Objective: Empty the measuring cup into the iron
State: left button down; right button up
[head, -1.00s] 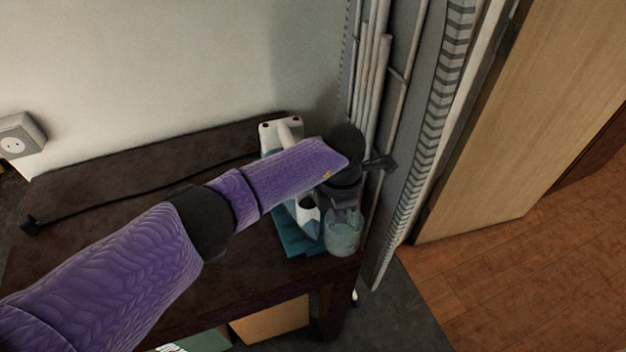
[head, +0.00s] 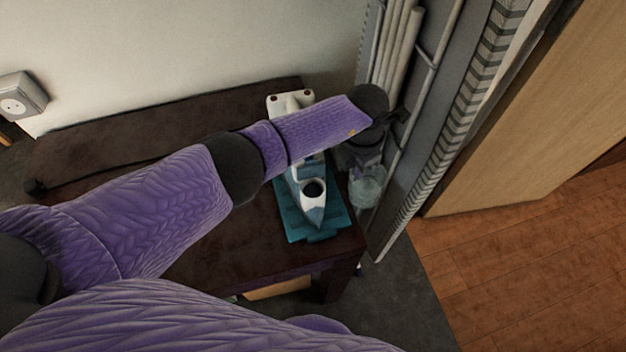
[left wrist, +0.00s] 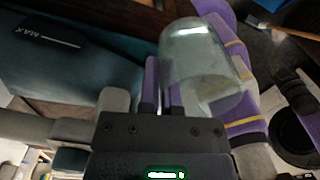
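The white and teal iron (head: 318,213) stands on the dark table, with a dark round opening near its nose. The clear measuring cup (head: 368,186) is in the air just right of the iron, by the table's right edge. In the left wrist view the cup (left wrist: 205,65) shows large, next to the teal body of the iron (left wrist: 60,52) with its MAX mark. My left gripper (left wrist: 162,84) has its fingers close together at the cup's near side and holds it. My forearm hides part of the iron in the head view. What the cup contains is unclear. My right gripper is not in view.
The dark table (head: 225,250) has bare room left of the iron. A dark flat board (head: 150,135) lies along the wall. A grey rack with pale pipes (head: 398,50) stands close at the right of the cup. A wall socket (head: 20,97) is at far left.

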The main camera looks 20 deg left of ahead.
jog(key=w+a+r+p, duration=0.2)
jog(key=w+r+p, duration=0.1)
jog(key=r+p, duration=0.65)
pick_arm(q)
jog(key=s+a+r+t+h+b, duration=0.2)
jog(key=a+r+t+h+b, duration=0.2)
jog(key=r+h, duration=0.5)
jog(key=a+h+b, duration=0.1)
jog(key=b, duration=0.1)
jog(key=shift+s+a+r+b, duration=0.15)
jog(key=shift+s+a+b, duration=0.05)
jog(key=shift+b, duration=0.2)
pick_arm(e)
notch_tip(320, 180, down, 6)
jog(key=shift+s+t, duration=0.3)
pick_arm(q)
jog(key=shift+t+h, duration=0.3)
jog(key=shift+t, duration=0.1)
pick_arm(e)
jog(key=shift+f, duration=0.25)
